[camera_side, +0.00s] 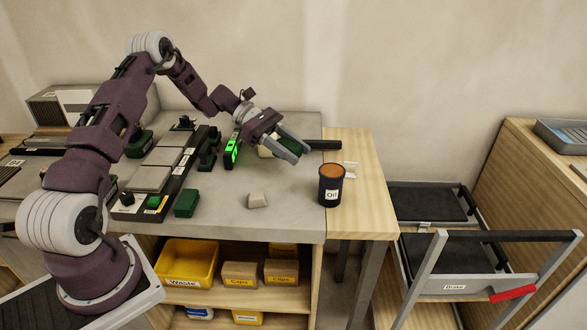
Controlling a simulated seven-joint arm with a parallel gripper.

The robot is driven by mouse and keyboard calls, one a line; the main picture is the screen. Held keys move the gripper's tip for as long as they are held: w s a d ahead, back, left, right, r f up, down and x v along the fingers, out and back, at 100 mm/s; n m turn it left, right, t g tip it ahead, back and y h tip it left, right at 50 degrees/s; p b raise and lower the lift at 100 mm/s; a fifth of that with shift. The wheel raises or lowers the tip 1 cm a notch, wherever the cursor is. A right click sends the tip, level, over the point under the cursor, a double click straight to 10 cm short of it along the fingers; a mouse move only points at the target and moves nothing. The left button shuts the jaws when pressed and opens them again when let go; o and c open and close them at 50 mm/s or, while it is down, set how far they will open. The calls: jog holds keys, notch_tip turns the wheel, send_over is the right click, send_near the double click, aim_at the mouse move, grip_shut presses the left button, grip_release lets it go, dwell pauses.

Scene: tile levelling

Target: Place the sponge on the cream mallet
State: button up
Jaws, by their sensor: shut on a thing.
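My gripper (291,147) reaches down over the back right of the grey worktop. It is shut on a small green thing that looks like the sponge, mostly hidden behind the fingers. A cream piece (265,152), seemingly the head of the cream mallet, shows just left of the fingers. A black handle (325,146) sticks out to the right behind them, towards the worktop's right edge. The fingers hide the middle of this group. I cannot tell whether the green thing touches the mallet.
A level with a bright green display (232,150) stands left of my gripper. Tiles (150,178) and green blocks (187,203) lie further left.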

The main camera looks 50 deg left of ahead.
jog(key=w+a+r+n+t+y, duration=0.2)
jog(key=w+a+r+n+t, duration=0.1)
jog(key=a, duration=0.3)
jog(key=w+a+r+n+t+y, duration=0.1)
jog(key=w+a+r+n+t, duration=0.1)
jog(key=a+r, duration=0.35)
jog(key=shift+n+t, duration=0.3)
jog(key=shift+n, duration=0.1)
jog(key=f, duration=0.4)
jog(key=a+f, duration=0.1)
jog(key=f, duration=0.2)
jog(key=a+f, duration=0.1)
jog(key=f, duration=0.3)
jog(key=shift+w+f, duration=0.15)
jog(key=shift+f, duration=0.2)
jog(key=o, duration=1.3)
jog(key=shift+f, duration=0.1)
